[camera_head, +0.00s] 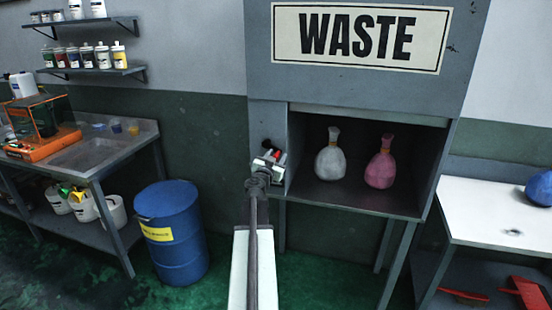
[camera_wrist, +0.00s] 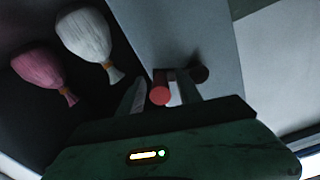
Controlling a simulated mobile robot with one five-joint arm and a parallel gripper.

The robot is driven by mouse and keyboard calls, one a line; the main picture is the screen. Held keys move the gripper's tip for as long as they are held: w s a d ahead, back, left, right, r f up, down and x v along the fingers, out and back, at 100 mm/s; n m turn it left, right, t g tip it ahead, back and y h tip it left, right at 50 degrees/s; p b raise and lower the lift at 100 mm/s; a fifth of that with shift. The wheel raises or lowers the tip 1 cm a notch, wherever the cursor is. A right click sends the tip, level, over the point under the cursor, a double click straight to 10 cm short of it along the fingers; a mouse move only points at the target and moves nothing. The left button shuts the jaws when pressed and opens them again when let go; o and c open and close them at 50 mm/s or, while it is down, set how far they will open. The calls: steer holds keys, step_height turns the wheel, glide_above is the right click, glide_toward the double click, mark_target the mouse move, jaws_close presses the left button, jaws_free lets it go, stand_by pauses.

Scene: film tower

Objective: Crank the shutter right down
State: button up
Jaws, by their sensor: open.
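The grey waste cabinet (camera_head: 270,110) has an open front; no shutter panel shows across its opening. On the cabinet's left front post is a small crank with a red knob (camera_head: 277,154) and a dark part behind it. In the wrist view the red knob (camera_wrist: 160,95) shows end-on, with a dark round crank part (camera_wrist: 200,74) to its right. My gripper (camera_head: 268,165) is at the crank. In the wrist view its two fingers (camera_wrist: 161,88) stand apart, one on each side of the knob; I cannot tell whether either touches it.
A white tied bag (camera_head: 330,161) and a pink one (camera_head: 381,168) stand inside the cabinet. A blue drum (camera_head: 172,235) stands left of it. A white table (camera_head: 495,210) with a blue bag (camera_head: 541,188) is at right. A sink bench (camera_head: 95,150) is at left.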

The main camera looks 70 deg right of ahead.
jaws_close()
stand_by(1.2)
steer(key=shift+a+f, duration=0.1)
steer(key=shift+a, duration=0.1)
steer(key=shift+s+d+r, duration=0.1)
steer(key=shift+d+r, duration=0.1)
